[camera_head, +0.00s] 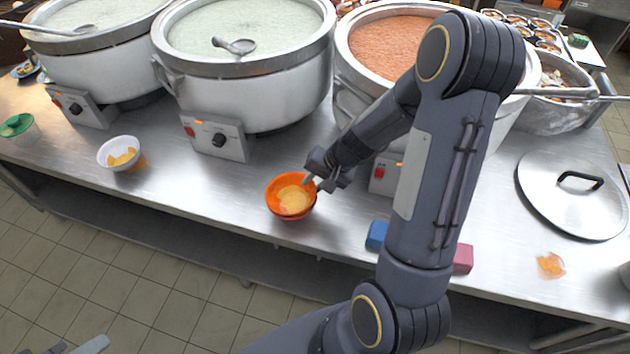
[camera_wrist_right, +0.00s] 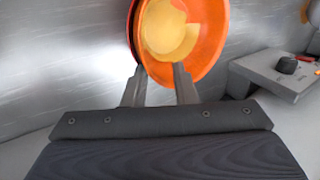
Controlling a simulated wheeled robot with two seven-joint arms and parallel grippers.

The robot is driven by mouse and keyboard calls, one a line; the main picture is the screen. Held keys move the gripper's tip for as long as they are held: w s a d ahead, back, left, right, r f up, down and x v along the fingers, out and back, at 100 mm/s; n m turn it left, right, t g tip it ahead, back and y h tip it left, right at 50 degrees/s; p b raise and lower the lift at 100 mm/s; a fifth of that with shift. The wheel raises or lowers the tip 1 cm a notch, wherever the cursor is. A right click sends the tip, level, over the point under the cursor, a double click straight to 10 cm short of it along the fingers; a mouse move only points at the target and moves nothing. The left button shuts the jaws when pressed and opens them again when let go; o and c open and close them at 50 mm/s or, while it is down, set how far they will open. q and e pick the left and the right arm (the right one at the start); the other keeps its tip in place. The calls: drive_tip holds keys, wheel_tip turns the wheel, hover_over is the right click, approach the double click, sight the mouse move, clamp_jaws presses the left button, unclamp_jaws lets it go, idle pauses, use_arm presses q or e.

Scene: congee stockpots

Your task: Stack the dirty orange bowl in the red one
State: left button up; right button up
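An orange bowl (camera_head: 291,193) with yellowish residue inside sits on the steel counter, near the front edge. A redder rim (camera_head: 296,217) shows just below it, seemingly the red bowl with the orange one in it; most of it is hidden. In the right wrist view the orange bowl (camera_wrist_right: 208,50) fills the top middle, with a second rim edge at its left. My right gripper (camera_head: 314,181) is at the bowl's right rim. Its fingers (camera_wrist_right: 160,75) are apart, one over the bowl's inside and one by the rim. My left gripper (camera_head: 76,347) is barely in view at the bottom left.
Large stockpots (camera_head: 245,75) with control boxes line the back. A white bowl (camera_head: 121,150) with orange residue stands left. A blue block (camera_head: 377,235), a pink block (camera_head: 463,258), a pot lid (camera_head: 571,196) and an orange-stained clear item (camera_head: 550,265) lie right.

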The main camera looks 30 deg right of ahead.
drive_tip(key=shift+r, duration=0.25)
drive_tip(key=shift+d+r+p, duration=0.15)
drive_tip(key=shift+r+p, duration=0.75)
drive_tip(key=shift+p, duration=0.05)
drive_tip(key=p+v, duration=0.1)
drive_tip(key=v, duration=1)
drive_tip(key=s+a+r+n, duration=0.4)
drive_tip(key=s+a, duration=0.2)
drive_tip(key=s, duration=0.1)
drive_tip(key=s+a+r+n+t, duration=0.1)
drive_tip(key=s+a+r+n, duration=0.3)
drive_tip(key=s, duration=0.4)
drive_tip(key=a+r, duration=0.1)
drive_tip(key=a, duration=0.1)
drive_tip(key=shift+s+a, duration=0.25)
drive_tip(key=shift+a, duration=0.15)
